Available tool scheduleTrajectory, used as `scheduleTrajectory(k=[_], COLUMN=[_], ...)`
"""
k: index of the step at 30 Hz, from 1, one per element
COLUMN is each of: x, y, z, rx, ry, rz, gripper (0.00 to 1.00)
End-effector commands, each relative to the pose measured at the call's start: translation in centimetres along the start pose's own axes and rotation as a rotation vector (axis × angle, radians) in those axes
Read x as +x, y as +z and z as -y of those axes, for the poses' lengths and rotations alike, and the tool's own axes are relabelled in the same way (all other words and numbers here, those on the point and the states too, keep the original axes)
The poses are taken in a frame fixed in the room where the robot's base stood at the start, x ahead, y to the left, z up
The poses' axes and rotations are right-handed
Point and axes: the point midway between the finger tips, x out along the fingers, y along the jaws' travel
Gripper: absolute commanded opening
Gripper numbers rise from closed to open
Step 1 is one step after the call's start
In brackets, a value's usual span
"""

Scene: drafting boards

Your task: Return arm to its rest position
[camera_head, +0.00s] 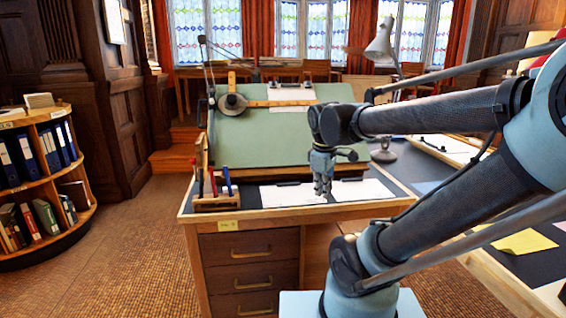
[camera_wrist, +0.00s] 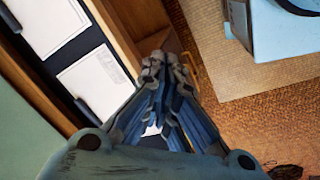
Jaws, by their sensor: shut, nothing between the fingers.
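My gripper (camera_head: 322,188) hangs at the end of my arm, fingers pointing down, over the front part of the drafting desk (camera_head: 330,214). Its fingers are together and empty. In the wrist view my gripper (camera_wrist: 160,62) shows with its blue fingers meeting near the desk's front edge. My arm reaches in from the right, bent at the elbow, with its forearm across the desk. How far the fingertips are above the white papers (camera_head: 285,194) is hard to tell.
A green drafting board (camera_head: 270,140) stands tilted behind the gripper. A wooden pen holder (camera_head: 218,203) is at the desk's left corner. A grey lamp (camera_head: 382,48) stands behind my forearm. A curved bookcase (camera_head: 62,215) is at left. The floor between is clear.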

Motion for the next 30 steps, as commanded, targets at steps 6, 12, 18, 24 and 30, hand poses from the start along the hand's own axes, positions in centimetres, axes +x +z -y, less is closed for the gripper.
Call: scheduleTrajectory(k=[6,12,18,24,30], x=[3.8,6.7,8.0,8.0,8.0], y=[6.3,9.7,10.9,10.9,10.9], z=[2.6,4.8,5.8,5.8,5.8], rx=[0.48,0.826,0.973,0.983,0.981], ry=[-0.021,-0.037,-0.045,-0.045,-0.045], rz=[-0.013,-0.022,-0.027,-0.027,-0.027], gripper=[0.0,0.0,0.0,0.0,0.0])
